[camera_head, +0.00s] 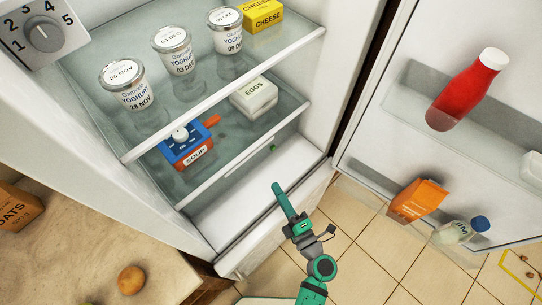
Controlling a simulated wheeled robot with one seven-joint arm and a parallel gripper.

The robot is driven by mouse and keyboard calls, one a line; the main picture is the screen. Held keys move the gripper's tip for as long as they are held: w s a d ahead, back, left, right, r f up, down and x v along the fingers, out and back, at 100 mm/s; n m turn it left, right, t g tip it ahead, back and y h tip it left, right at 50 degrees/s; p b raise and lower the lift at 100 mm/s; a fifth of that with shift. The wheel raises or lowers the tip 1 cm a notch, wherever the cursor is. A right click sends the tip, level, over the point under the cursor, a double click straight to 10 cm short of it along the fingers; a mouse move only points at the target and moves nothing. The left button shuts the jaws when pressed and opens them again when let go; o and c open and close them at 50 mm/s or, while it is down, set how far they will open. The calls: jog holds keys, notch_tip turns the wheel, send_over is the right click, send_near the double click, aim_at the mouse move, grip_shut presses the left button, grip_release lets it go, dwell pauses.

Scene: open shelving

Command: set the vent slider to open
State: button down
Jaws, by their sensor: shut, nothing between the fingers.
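My green gripper (278,188) is in front of the open fridge, shut and empty, its tip over the white bottom compartment (230,205). A thin pale strip (248,162) runs across the back of the fridge below the lower glass shelf. A small dark green piece (274,148) sits near the right end of this strip. It may be the vent slider's knob, but it is too small to be sure, and its setting cannot be read. My gripper is apart from it, nearer the camera.
The upper shelf holds yoghurt jars (124,84) and a cheese box (262,14). A soup container (187,145) and an egg box (253,95) stand on the lower shelf. The open door (385,150) with a red bottle (467,90) is at right. A numbered dial (43,35) is top left.

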jog(key=w+f+n, duration=0.1)
send_over(279, 162)
jog(key=s+a, duration=0.5)
jog(key=shift+d+f+g, duration=0.1)
jog(key=shift+g, duration=0.3)
jog(key=shift+w+d, duration=0.75)
jog(key=shift+w, duration=0.15)
jog(key=shift+w+d, duration=0.6)
jog(key=shift+w+d, duration=1.05)
jog(key=shift+s, duration=0.1)
